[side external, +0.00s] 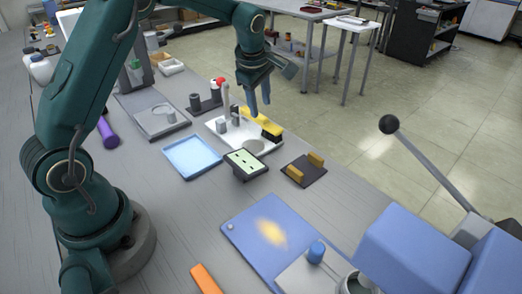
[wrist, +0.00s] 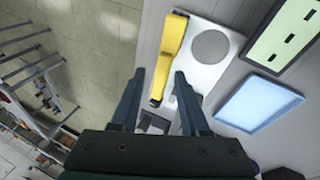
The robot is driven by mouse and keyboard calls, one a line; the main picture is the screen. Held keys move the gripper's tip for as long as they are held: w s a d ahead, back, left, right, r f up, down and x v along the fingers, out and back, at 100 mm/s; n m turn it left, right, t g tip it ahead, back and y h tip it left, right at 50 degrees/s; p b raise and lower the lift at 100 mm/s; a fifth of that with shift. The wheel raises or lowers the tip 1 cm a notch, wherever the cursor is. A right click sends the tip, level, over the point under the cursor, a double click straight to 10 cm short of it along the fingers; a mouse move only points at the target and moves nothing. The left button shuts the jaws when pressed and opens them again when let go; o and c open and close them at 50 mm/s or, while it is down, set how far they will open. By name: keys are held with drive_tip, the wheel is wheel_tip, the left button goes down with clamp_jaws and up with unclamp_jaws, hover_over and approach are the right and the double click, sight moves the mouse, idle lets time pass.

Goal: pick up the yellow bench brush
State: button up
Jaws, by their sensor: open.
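The yellow bench brush (side external: 262,122) lies along the far edge of a white stand plate (side external: 219,125). In the wrist view the brush (wrist: 170,53) is long and yellow with a dark strip along one side, and lies on the white plate (wrist: 196,72). My gripper (side external: 260,108) is above the brush's left part in the side view. In the wrist view my gripper (wrist: 158,78) is open, with its fingers apart and the near end of the brush showing between the fingertips. Nothing is held. I cannot tell the exact height above the brush.
A blue tray (side external: 192,156) and a dark device with a pale green face (side external: 247,162) stand near the plate. A dark block with yellow pieces (side external: 304,170) is to the right. A blue mat (side external: 275,240) lies in front. Small posts (side external: 227,100) rise beside my gripper.

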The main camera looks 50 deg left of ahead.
sight(260, 116)
drive_tip(key=shift+s+x, duration=0.15)
drive_tip(key=shift+x, duration=1.25)
drive_tip(key=shift+s+x, duration=0.15)
drive_tip(key=shift+x, duration=1.3)
clamp_jaws()
